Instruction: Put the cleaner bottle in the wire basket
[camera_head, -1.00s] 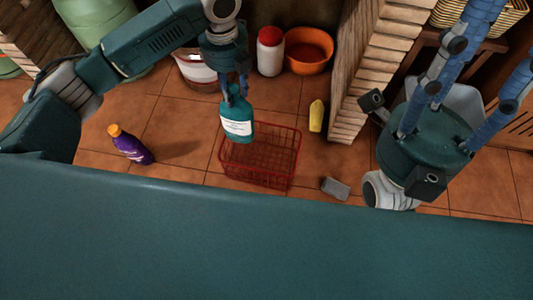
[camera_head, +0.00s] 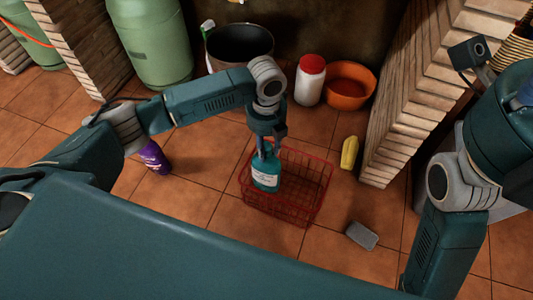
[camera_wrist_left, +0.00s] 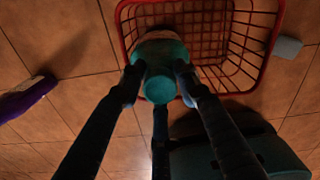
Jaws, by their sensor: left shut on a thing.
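The teal cleaner bottle (camera_head: 266,180) with a white label hangs roughly upright in my left gripper (camera_head: 268,150), whose fingers are shut around its top. In the head view the bottle overlaps the left part of the red wire basket (camera_head: 318,212). In the left wrist view the bottle (camera_wrist_left: 160,52) overlaps the left side of the basket (camera_wrist_left: 262,52), between the two fingers (camera_wrist_left: 160,85). I cannot tell whether its base is below the rim. The basket shows no other contents.
A red-lidded white jar (camera_head: 309,82), an orange bowl (camera_head: 350,88) and a dark pot (camera_head: 240,45) stand behind. A brick counter (camera_head: 425,90) bounds the right.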

